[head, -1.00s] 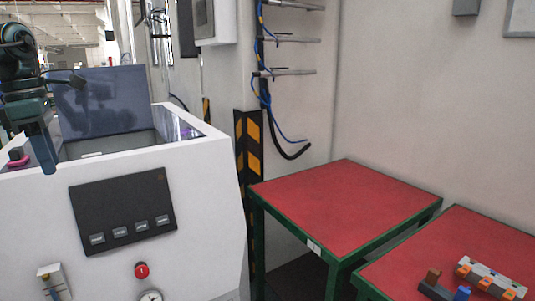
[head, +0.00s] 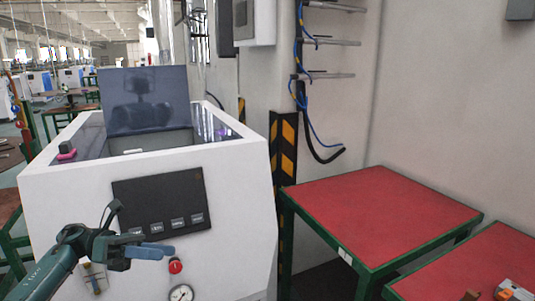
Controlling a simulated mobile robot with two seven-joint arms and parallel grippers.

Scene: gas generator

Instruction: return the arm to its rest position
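My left arm comes in from the lower left, and its gripper (head: 143,229) is low in front of the white generator cabinet (head: 232,190). Its two fingers are spread apart, one pointing up and one pointing right, with nothing between them. The fingers overlap the lower left part of the dark button panel (head: 165,190) in the picture. The cabinet's dark lid (head: 145,90) stands raised over the open compartment in its top. My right gripper is not in view.
A red knob (head: 175,266) and a round gauge (head: 181,294) sit on the cabinet front, right of and below the gripper. Red-topped tables (head: 385,205) stand at the right. A pink-based knob (head: 66,150) is on the cabinet's top left.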

